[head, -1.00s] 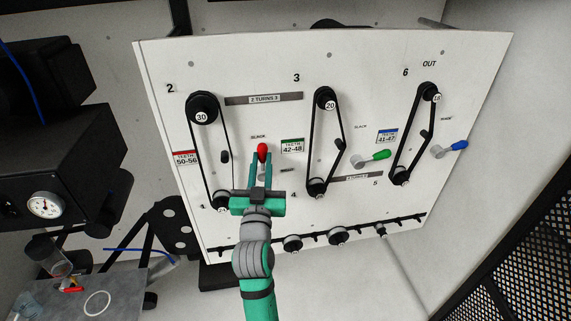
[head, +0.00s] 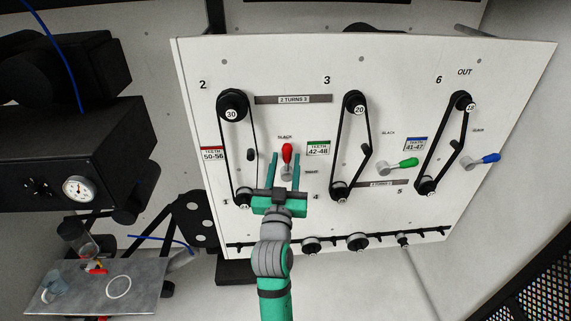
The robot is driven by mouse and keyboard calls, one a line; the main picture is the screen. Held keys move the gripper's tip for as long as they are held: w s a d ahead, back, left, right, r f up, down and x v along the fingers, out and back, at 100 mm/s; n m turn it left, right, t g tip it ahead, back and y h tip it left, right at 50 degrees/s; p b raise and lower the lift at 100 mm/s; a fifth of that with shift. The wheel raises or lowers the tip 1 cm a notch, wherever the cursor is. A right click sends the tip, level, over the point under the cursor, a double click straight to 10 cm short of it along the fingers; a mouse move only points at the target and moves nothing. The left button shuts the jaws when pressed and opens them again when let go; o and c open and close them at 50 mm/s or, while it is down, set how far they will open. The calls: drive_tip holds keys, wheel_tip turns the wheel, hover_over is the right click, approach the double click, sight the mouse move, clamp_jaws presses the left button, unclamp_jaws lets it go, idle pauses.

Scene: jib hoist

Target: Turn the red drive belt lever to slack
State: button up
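The red lever (head: 287,153) stands on the white panel (head: 300,66), its red handle pointing up toward the small SLACK label (head: 285,137). My gripper (head: 284,156) is open, with one teal finger on each side of the lever and a visible gap to both. I cannot tell how deep the fingers reach toward the panel. The left drive belt (head: 222,140) runs from the pulley marked 30 (head: 231,108) down to a small pulley, partly hidden near my gripper. A dark idler (head: 251,155) sits by this belt's right side.
A green lever (head: 406,163) and a blue lever (head: 488,159) point right beside two other belts. Spare pulleys (head: 357,242) hang on a rail below. A gauge box (head: 78,188) and a grey table (head: 140,285) stand at the left.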

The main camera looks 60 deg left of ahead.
drive_tip(key=v, duration=1)
drive_tip(key=shift+s+d, duration=0.25)
drive_tip(key=shift+d, duration=0.05)
idle(0.4)
drive_tip(key=w+d+f+m+t+h, duration=0.15)
drive_tip(key=d+f+m+h, duration=0.3)
drive_tip(key=d+f, duration=0.6)
drive_tip(key=w+d+f+m+t+h, duration=0.1)
drive_tip(key=d+f+m+t+h, duration=0.15)
drive_tip(key=d+f+h, duration=0.75)
drive_tip(key=s+d+f+m, duration=0.1)
drive_tip(key=s+d, duration=0.4)
drive_tip(key=d, duration=0.3)
drive_tip(key=s+d+f+m+h, duration=0.1)
drive_tip(key=s+d, duration=0.4)
drive_tip(key=d, duration=0.3)
drive_tip(key=s+d+f+m+g+h, duration=0.1)
drive_tip(key=s+d+f, duration=0.1)
drive_tip(key=s+d, duration=0.3)
drive_tip(key=d, duration=0.4)
drive_tip(key=shift+s+m, duration=0.3)
drive_tip(key=shift+m, duration=0.1)
